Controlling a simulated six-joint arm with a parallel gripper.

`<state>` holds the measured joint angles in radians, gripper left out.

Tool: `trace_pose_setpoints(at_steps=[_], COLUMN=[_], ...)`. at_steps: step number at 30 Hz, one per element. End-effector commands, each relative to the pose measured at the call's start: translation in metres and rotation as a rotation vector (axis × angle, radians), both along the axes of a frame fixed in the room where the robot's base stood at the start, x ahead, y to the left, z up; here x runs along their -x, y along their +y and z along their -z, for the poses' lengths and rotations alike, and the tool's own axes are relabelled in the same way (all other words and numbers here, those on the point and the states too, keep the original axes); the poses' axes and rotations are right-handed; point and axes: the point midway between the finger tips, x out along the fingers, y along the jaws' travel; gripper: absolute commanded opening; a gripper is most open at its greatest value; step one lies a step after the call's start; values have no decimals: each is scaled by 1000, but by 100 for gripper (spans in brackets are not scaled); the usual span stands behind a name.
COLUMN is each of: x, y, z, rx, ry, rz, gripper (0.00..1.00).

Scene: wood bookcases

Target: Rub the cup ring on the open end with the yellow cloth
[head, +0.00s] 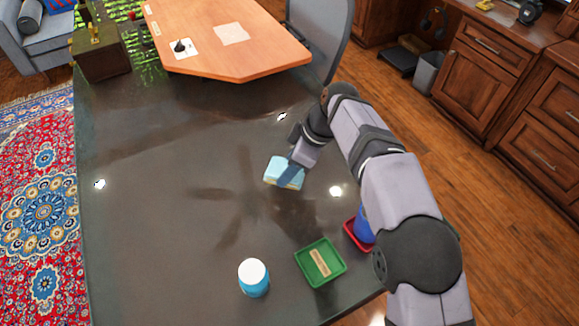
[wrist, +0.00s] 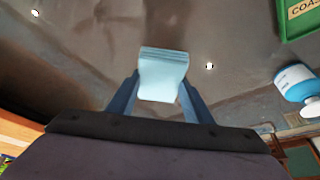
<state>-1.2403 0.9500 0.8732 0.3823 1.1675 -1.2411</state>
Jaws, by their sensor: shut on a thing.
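My gripper (wrist: 160,88) is shut on a light blue folded cloth (wrist: 162,70), which sits between its two blue fingers. In the head view the cloth (head: 284,172) is over the middle of the dark glossy table (head: 170,240), with a thin yellowish patch near its lower edge. I cannot tell whether it touches the table. No wholly yellow cloth shows. I cannot make out a cup ring on the table; bright light spots and dark reflections mark its surface.
A green tray (head: 342,277) with a label and a blue bottle with a white cap (head: 254,281) stand near the front edge. A red tray (head: 354,238) holding something blue is partly behind my arm. An orange wooden board (head: 270,55) lies at the back.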

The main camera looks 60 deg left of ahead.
Motion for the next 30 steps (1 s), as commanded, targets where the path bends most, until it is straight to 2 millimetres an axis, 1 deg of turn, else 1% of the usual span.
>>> trace_pose_setpoints(at_steps=[1,9,13,26,30], x=[0,0,0,0,-9], y=[0,0,0,0,-1], z=[-10,-34,-43,-44,-44], rx=[-1,-1,-1,-1,-2], ry=[-1,0,0,0,0], rz=[0,0,0,1,15], gripper=[25,25,25,25,25])
